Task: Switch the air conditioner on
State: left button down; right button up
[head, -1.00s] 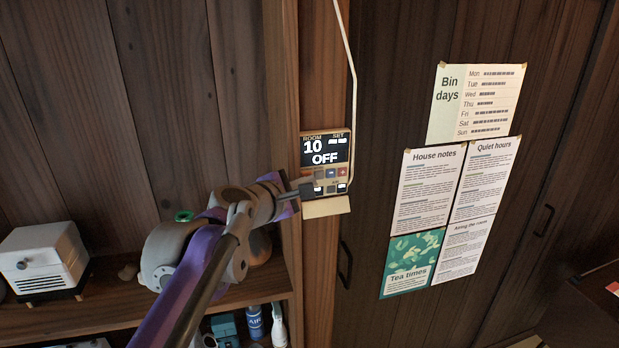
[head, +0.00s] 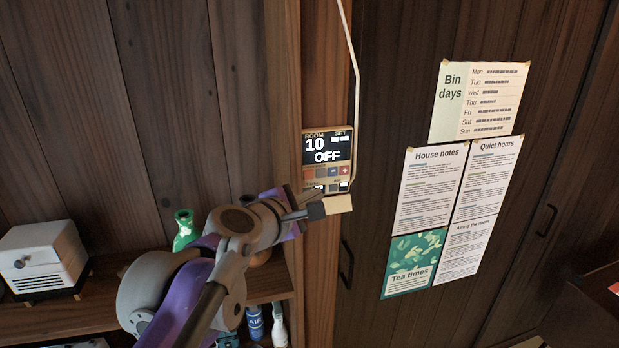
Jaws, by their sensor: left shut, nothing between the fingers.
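The air conditioner's wall control panel (head: 327,147) is on a wooden post in the head view. Its dark screen reads ROOM 10 and OFF, with a SET field at the upper right. My right gripper is not in view.
A white cable (head: 356,90) runs up from the panel. Paper notices (head: 432,188) hang on the dark door to the right, which has a black handle (head: 346,264). A shelf at lower left holds a white box-shaped device (head: 45,262), a green bottle (head: 184,230) and other bottles.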

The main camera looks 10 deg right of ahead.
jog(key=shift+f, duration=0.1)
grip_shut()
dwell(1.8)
